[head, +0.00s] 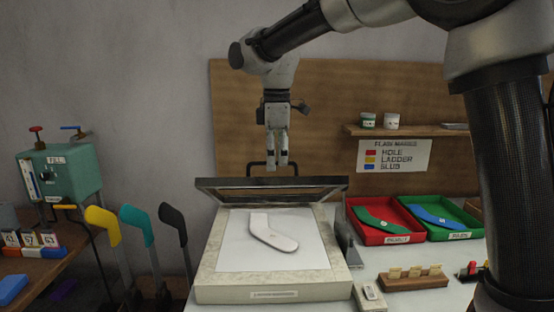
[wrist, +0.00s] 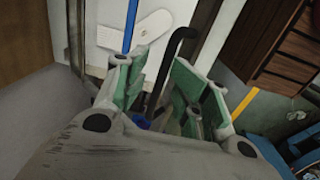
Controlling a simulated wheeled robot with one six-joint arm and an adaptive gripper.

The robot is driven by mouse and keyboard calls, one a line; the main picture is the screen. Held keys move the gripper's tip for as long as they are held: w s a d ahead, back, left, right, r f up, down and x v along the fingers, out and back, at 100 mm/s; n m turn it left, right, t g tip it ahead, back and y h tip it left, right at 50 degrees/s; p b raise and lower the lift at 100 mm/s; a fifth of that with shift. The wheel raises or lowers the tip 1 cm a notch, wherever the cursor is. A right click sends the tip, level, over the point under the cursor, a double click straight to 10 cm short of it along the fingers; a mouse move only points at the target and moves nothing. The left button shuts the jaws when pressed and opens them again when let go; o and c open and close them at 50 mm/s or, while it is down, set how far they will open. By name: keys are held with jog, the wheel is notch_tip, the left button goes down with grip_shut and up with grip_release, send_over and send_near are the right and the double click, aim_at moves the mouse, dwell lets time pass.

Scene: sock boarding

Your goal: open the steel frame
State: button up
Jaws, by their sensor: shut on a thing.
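The steel frame (head: 225,183) is raised off the pale board (head: 208,262) and stands tilted at its back. Its dark handle (head: 250,170) stands up from the frame's upper bar. My gripper (head: 277,166) points down and is shut on the handle. In the wrist view the dark handle (wrist: 184,36) runs down between the green-padded fingers (wrist: 155,80); the exact contact is partly hidden. A white sock shape (head: 272,232) with a small mark lies on the white sheet of the board, clear of the frame.
A red tray (head: 379,239) and a green tray (head: 464,230) stand right of the board. A wooden rack (head: 414,283) is in front of them. A shelf with two jars (head: 380,121) is behind. Paddles in yellow (head: 103,222), teal and black stand at left.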

jog(key=w+r, duration=0.3)
jog(key=r, duration=0.4)
jog(key=shift+w+r, duration=0.25)
jog(key=shift+r, duration=0.1)
jog(key=shift+c, duration=0.3)
